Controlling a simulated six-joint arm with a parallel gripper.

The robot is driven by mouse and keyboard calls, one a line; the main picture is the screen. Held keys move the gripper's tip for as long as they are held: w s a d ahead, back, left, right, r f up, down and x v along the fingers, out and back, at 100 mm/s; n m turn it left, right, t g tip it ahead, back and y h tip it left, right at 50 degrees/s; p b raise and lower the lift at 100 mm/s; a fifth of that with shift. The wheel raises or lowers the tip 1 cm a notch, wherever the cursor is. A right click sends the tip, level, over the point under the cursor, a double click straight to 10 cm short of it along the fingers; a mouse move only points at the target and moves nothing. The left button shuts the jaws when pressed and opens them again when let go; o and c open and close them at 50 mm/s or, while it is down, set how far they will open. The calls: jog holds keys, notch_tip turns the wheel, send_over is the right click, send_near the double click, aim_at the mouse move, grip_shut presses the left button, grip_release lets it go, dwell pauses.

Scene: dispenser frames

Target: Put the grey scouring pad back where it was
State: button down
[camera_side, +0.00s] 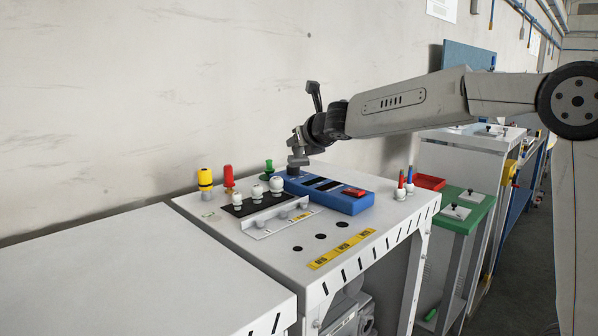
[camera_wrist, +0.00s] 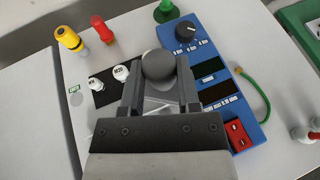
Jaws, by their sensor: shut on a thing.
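My gripper (camera_wrist: 160,85) is shut on a grey rounded thing (camera_wrist: 158,64) in the wrist view, with a finger on each side of it. I see nothing that I can clearly tell as a scouring pad. In the side view my gripper (camera_side: 298,160) points down over the back of the white bench top, by the far left end of the blue box (camera_side: 345,202). The white plate with grey pegs (camera_side: 258,234) lies in front of a black plate (camera_side: 232,211) with white knobs. In the wrist view my gripper hides part of both plates.
Yellow (camera_side: 205,178), red (camera_side: 228,177) and green (camera_side: 268,166) posts stand behind the plates. Several dark round spots (camera_side: 321,236) and yellow labels (camera_side: 341,247) are near the front edge. A green cord (camera_wrist: 258,88) lies beside the box.

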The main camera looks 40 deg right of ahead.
jog(key=w+a+r+m+h, duration=0.1)
jog(key=w+r+m+h, duration=0.1)
jog(key=w, duration=0.3)
jog(key=shift+a+r+g, duration=0.15)
jog(key=shift+r+g, duration=0.25)
jog(key=shift+r, duration=0.1)
jog(key=shift+w, duration=0.15)
jog(key=w+f, duration=0.3)
jog(key=w, duration=0.1)
jog(key=w+d+f, duration=0.1)
jog(key=w+f, duration=0.2)
jog(key=w, duration=0.1)
jog(key=w+f, duration=0.3)
jog(key=w, duration=0.2)
jog(key=shift+w+d+f, duration=0.1)
jog(key=shift+d+f, duration=0.1)
jog(key=shift+f, duration=0.1)
jog(key=shift+w+f, duration=0.15)
jog(key=shift+w, duration=0.05)
jog(key=shift+f+m, duration=0.3)
jog(key=shift+f, duration=1.3)
